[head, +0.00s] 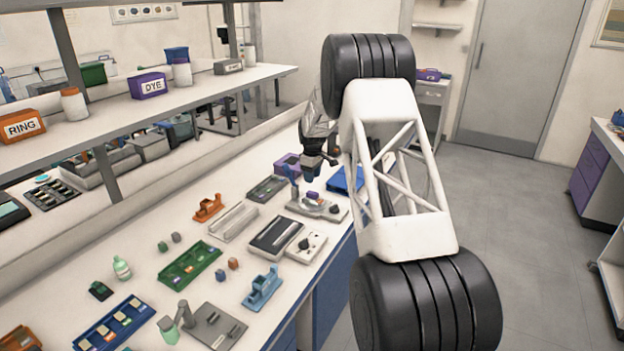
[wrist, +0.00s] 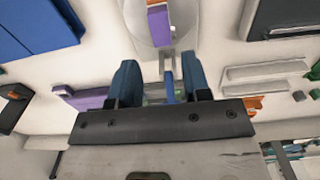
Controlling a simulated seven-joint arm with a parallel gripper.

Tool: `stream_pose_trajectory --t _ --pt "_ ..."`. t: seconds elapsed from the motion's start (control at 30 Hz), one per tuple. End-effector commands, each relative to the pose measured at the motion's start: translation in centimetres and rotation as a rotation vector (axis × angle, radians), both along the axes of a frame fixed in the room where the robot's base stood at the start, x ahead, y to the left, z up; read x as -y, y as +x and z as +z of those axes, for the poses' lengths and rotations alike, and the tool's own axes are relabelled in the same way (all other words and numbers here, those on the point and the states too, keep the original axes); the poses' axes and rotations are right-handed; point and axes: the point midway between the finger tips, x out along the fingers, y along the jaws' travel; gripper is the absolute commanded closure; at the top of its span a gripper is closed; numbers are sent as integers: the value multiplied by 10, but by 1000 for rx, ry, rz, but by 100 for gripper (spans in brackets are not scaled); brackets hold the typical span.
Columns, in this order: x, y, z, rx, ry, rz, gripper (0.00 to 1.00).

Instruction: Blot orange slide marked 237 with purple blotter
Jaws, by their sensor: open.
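My gripper (head: 314,168) hangs above the bench near its far right end. In the wrist view its two blue fingers (wrist: 158,66) are apart. A narrow upright blue piece (wrist: 169,88) shows between them; I cannot tell whether it touches either finger. A small purple block (head: 313,195), possibly the purple blotter, rests on a grey stand (head: 325,211). It also shows in the wrist view (wrist: 159,24), beyond the fingertips. I cannot read 237 on any slide, nor tell which slide is orange. Small slides lie in a blue tray (head: 94,345) at the front left.
A purple box (head: 287,161) and a blue tray (head: 346,181) flank the gripper. A green tray (head: 190,276), an orange holder (head: 208,207), a blue holder (head: 262,289) and grey devices (head: 274,237) fill the bench. Shelves (head: 215,84) overhang the bench's back side.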

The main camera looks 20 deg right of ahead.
Motion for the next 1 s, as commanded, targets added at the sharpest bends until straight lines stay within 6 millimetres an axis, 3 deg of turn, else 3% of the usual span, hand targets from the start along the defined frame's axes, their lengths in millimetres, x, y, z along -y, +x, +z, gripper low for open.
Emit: stream_pose_trajectory --t 0.37,1.0 --pt "0 0 -13 -1 0 0 56" --pt "0 0 -66 -1 1 0 56"
